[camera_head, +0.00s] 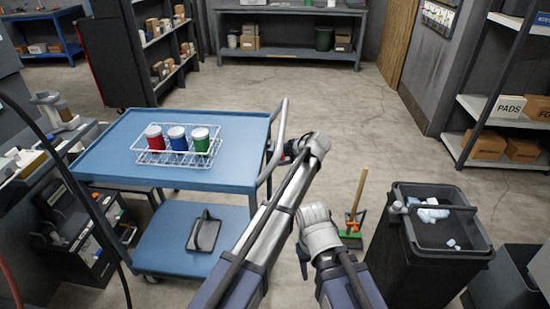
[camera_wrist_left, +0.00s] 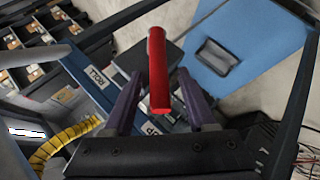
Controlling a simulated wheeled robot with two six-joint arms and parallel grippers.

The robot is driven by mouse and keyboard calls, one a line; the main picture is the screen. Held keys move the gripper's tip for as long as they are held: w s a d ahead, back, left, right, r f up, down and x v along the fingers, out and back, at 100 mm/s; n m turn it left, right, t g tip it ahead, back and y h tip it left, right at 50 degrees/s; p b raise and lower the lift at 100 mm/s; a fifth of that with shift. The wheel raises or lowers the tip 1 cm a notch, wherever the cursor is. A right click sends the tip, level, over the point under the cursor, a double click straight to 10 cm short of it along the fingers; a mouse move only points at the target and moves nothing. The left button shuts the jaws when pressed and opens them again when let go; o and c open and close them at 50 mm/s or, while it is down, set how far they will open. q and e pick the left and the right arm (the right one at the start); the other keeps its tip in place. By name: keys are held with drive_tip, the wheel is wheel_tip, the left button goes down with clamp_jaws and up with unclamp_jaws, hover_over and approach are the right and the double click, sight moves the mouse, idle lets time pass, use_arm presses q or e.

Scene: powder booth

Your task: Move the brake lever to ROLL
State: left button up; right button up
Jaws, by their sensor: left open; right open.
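The red brake lever (camera_wrist_left: 157,62) stands in the middle of the left wrist view. My left gripper (camera_wrist_left: 160,82) is open, with one purple finger on each side of the lever; I cannot tell whether they touch it. A white ROLL label (camera_wrist_left: 97,77) is on a blue strip left of the lever. A second label (camera_wrist_left: 151,129), starting with P, is partly hidden below the lever. In the head view the lever cannot be made out clearly. My right gripper (camera_head: 303,261) points down by its wrist, partly hidden, open and apart from the cart.
The blue cart (camera_head: 105,165) carries a wire basket (camera_head: 172,160) with red, blue and green jars. A black handled object (camera_head: 204,232) lies on its lower shelf. A black bin (camera_head: 420,262) and a broom (camera_head: 356,205) stand at right.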

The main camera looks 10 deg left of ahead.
use_arm(q)
clamp_jaws()
idle(0.4)
idle(1.0)
